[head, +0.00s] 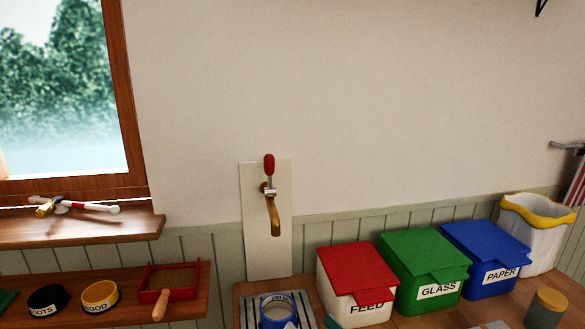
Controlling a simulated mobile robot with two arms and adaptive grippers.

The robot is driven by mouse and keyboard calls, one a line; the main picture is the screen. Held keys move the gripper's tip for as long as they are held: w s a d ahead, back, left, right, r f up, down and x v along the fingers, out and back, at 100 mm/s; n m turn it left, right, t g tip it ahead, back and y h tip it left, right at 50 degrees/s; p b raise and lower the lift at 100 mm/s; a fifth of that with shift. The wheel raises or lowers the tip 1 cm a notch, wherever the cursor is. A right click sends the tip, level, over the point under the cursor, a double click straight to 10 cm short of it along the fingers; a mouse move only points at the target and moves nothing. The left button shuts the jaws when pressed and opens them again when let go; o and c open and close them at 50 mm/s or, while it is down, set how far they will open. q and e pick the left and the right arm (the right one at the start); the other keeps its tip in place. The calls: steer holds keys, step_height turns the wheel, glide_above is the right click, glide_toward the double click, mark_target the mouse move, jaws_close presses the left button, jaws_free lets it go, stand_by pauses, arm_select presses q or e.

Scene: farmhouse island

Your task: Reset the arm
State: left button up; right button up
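Neither of my grippers nor any part of my arms shows in the head view. What they hold, if anything, cannot be seen. The view faces a wall with a brass tap (272,212) that has a red handle (269,165), mounted on a pale panel. Below the tap, a blue container (279,314) stands on a slatted drain, cut off by the lower picture edge.
A counter holds lidded bins: red FEED (355,283), green GLASS (424,267), blue PAPER (486,256). A white bin (536,236) stands at right, a jar (545,308) in front. A left shelf (190,306) holds two bowls and a red tray (176,280).

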steer(key=d+r+m+t+h, duration=0.3)
steer(key=d+m+t+h, duration=0.2)
steer(key=d+m+h, duration=1.15)
steer(key=s+d+f+m+g, duration=0.3)
steer(key=d+f+m+g, duration=0.15)
steer(key=f+m, duration=0.4)
steer(key=s+f+m+g+y, duration=0.2)
steer(key=s+f+m+g, duration=0.65)
steer(key=s+f, duration=0.35)
steer(key=s+a+f+m+g+y, duration=0.1)
steer(key=s+a+f+g, duration=0.15)
steer(key=s, duration=0.35)
steer(key=s+a+f+m+g+y, duration=0.1)
steer(key=s+a+f+y, duration=0.15)
steer(key=s, duration=0.35)
step_height(320, 180, down, 26)
steer(key=s+g, duration=0.1)
steer(key=g, duration=0.1)
arm_select(q)
steer(key=shift+s, duration=0.45)
arm_select(e)
steer(key=s+d+f+h, duration=0.1)
steer(key=s+d+f, duration=0.2)
steer(key=s+f, duration=1.2)
steer(key=shift+s+d+f+g, duration=0.15)
steer(key=shift+s+f+g, duration=0.2)
steer(key=shift+s, duration=0.6)
